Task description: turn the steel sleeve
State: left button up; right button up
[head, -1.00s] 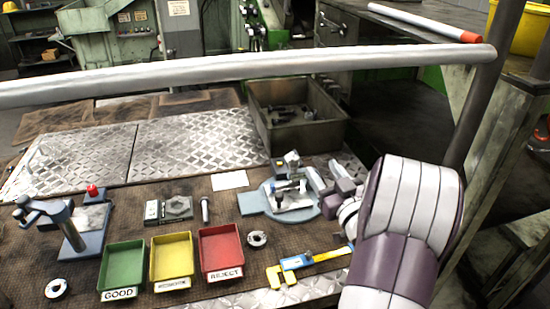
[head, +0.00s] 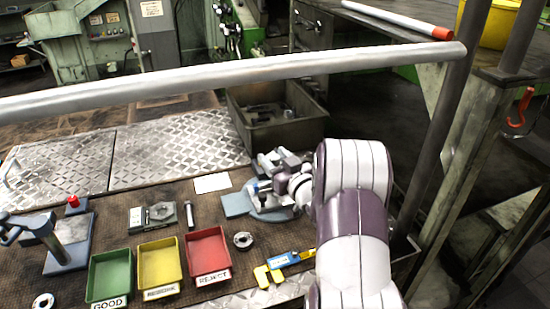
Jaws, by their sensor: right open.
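My right gripper (head: 272,182) is open over the blue-grey fixture (head: 236,205) with a round base, at the right of the bench. Its wrist and fingers cover much of the fixture's middle. I cannot clearly make out a steel sleeve there; small metal parts show around the fingers, partly hidden. I cannot tell whether the fingers touch any of them. A short steel ring (head: 243,240) lies on the mat in front of the fixture, apart from the gripper. My left gripper is not in view.
Green (head: 110,277), yellow (head: 159,263) and red (head: 208,252) trays stand at the front. A blue and yellow caliper-like tool (head: 284,260) lies right of them. A metal bin (head: 284,133) with bolts stands behind the fixture. A grey rail (head: 240,75) crosses above the bench.

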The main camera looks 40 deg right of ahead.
jog(key=c, duration=0.9)
